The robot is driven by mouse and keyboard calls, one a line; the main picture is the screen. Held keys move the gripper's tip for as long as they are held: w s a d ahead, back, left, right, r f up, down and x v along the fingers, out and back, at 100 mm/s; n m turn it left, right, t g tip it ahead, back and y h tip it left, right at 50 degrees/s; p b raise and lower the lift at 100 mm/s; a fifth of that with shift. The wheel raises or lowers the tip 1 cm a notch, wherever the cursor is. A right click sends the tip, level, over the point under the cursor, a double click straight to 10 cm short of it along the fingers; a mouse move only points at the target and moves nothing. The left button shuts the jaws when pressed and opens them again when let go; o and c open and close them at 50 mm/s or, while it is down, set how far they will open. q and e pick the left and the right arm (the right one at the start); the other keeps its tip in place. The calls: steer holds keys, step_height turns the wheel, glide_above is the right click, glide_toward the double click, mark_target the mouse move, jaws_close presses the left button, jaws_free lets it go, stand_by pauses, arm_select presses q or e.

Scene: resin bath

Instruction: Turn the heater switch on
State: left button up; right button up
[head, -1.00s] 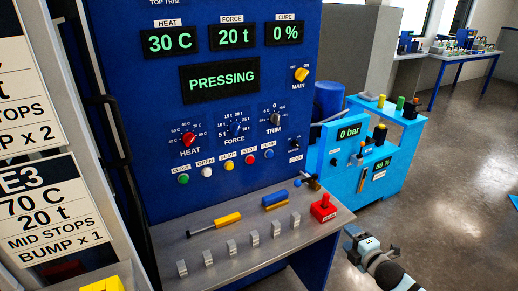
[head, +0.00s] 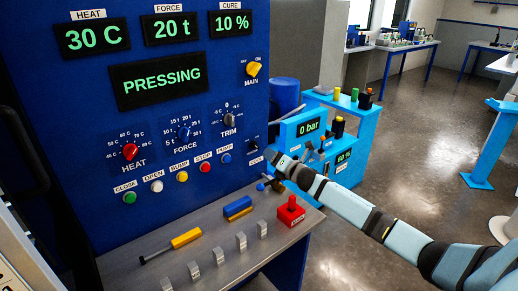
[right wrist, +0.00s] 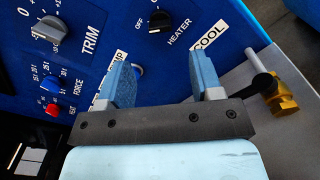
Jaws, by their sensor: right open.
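The heater switch is a small black knob (right wrist: 158,20) on the blue panel, with an OFF mark beside it and a HEATER label, in the right wrist view. In the head view the right gripper (head: 272,157) is beside the panel's right edge. My left gripper is not in view.
A brass valve with a black lever (right wrist: 282,98) stands close by the right finger. The TRIM knob (right wrist: 50,28) is to the left. A red switch block (head: 290,211) and tools lie on the grey ledge (head: 205,255). A light blue pump unit (head: 335,150) stands behind.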

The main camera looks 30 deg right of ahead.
mark_target(255, 146)
steer(key=w, duration=0.8)
steer(key=shift+a, duration=0.3)
steer(key=shift+s, duration=0.1)
steer(key=c, duration=0.9)
